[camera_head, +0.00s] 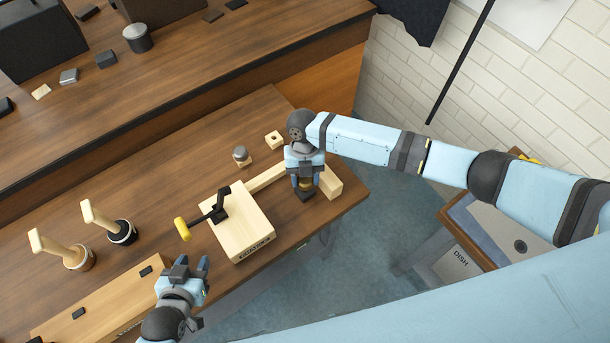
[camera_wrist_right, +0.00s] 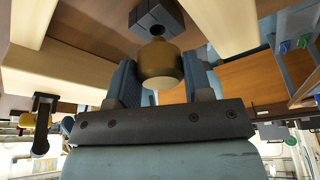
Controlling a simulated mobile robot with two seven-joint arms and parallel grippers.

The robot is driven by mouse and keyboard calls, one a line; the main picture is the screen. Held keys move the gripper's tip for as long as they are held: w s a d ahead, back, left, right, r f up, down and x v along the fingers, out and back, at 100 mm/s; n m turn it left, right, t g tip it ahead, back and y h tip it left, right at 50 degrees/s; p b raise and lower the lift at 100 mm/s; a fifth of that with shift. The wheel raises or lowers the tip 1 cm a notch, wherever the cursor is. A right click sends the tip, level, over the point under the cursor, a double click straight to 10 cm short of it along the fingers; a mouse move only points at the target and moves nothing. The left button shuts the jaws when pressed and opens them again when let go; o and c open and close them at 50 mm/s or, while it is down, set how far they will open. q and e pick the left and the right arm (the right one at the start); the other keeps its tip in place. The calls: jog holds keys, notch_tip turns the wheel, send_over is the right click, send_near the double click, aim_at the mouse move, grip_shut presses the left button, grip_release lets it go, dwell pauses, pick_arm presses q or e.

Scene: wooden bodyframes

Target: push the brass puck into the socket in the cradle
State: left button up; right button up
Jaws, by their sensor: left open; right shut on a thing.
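My right gripper (camera_head: 304,183) is shut on a brass piece (camera_wrist_right: 160,62), seen between the fingers in the right wrist view. A dark block (camera_wrist_right: 157,18) is just beyond the brass piece; whether they touch is unclear. In the head view the dark block (camera_head: 304,194) shows under the gripper, between a pale wooden bar (camera_head: 268,177) and a wooden end block (camera_head: 331,182). The wooden body (camera_head: 243,225) to the left carries a black lever with a yellow handle (camera_head: 182,229). My left gripper (camera_head: 193,266) is open and empty, below the lever.
A wooden block with a hole (camera_head: 274,140) and one with a grey knob (camera_head: 242,156) lie behind. Two wooden-handled tools (camera_head: 62,251) stand at the left beside a long wooden box (camera_head: 105,305). A tray labelled DISH (camera_head: 500,235) is at the right, past the table edge.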

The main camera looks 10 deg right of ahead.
aim_at(306, 182)
pick_arm(q)
jog(key=shift+f+b, duration=1.15)
jog(key=shift+f, duration=0.05)
pick_arm(e)
jog(key=shift+f, duration=1.65)
jog(key=o, duration=0.8)
jog(key=shift+r, duration=0.1)
pick_arm(q)
jog(key=shift+a, duration=0.1)
pick_arm(e)
jog(key=shift+o, duration=1.4)
jog(key=shift+d, duration=0.15)
jog(key=shift+w, duration=0.1)
pick_arm(q)
jog(key=shift+d+f+b, duration=0.45)
jog(key=shift+f+b, duration=0.25)
jog(key=shift+b, duration=0.25)
pick_arm(e)
jog(key=v, duration=1.3)
jog(key=shift+a+r, duration=0.4)
jog(key=shift+r, duration=0.05)
